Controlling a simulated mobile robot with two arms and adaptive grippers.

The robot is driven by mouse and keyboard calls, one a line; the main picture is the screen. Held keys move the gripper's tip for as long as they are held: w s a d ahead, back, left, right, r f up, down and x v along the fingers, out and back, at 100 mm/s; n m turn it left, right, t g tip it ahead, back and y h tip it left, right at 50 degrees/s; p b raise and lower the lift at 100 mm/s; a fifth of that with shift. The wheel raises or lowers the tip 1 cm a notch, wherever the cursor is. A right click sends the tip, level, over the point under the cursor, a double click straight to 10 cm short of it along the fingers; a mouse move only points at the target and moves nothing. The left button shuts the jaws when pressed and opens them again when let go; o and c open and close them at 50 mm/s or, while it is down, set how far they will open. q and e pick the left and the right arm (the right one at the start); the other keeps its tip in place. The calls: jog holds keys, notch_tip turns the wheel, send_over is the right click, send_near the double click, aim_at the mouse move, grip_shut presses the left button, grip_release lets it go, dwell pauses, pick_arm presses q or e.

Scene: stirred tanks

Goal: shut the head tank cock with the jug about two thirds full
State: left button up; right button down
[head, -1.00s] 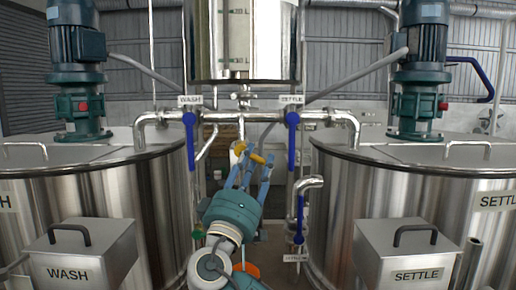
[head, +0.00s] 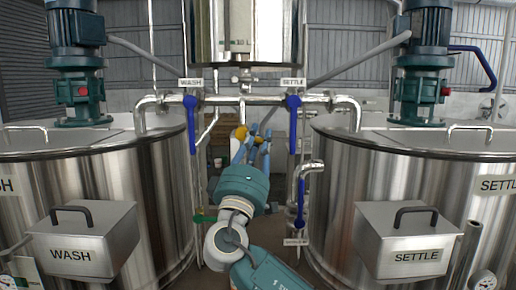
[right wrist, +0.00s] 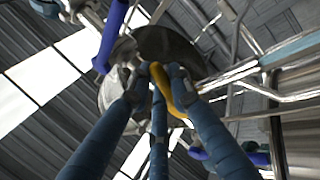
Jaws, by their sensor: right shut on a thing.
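The head tank (head: 222,30) hangs at the top centre, cut off by the frame. Below it, a yellow lever (head: 240,134), which I take for its cock handle, slants slightly down to the right. My right gripper (head: 255,142) is shut on this lever from below. In the right wrist view, the yellow lever (right wrist: 172,96) lies between my blue fingers (right wrist: 160,85), under the round grey tank bottom (right wrist: 168,50). The cock body is largely hidden by the gripper and lever. I cannot make out the jug. My left gripper is out of view.
Two steel tanks, WASH (head: 90,180) and SETTLE (head: 430,170), stand at either side. Blue levers (head: 191,125) and (head: 293,125) hang down from the cross pipe (head: 225,100). A green handle (head: 204,218) sits low beside my right arm. A narrow gap separates the tanks.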

jog(key=shift+d+f+n+t+y+b, duration=0.15)
jog(key=shift+n+t+y+b, duration=0.2)
jog(key=shift+n+y, duration=0.65)
jog(key=shift+r+n+y, duration=0.35)
jog(key=shift+n+y, duration=0.05)
jog(key=shift+n, duration=0.7)
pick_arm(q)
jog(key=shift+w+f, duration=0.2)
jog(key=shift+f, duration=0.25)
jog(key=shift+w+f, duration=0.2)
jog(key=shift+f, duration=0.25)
pick_arm(e)
jog(key=shift+r+n+t+y, duration=0.2)
jog(key=shift+r+n+y, duration=0.05)
jog(key=shift+n+y, duration=0.6)
jog(key=shift+r+n+t+y, duration=0.2)
jog(key=shift+n+y, duration=0.45)
jog(key=shift+n, duration=0.3)
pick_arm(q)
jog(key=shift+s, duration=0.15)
pick_arm(e)
jog(key=c, duration=1.6)
grip_release()
jog(key=shift+c, duration=0.2)
jog(key=shift+s+f, duration=0.1)
jog(key=v, duration=1.1)
jog(key=shift+s, duration=0.3)
jog(key=shift+f, duration=0.15)
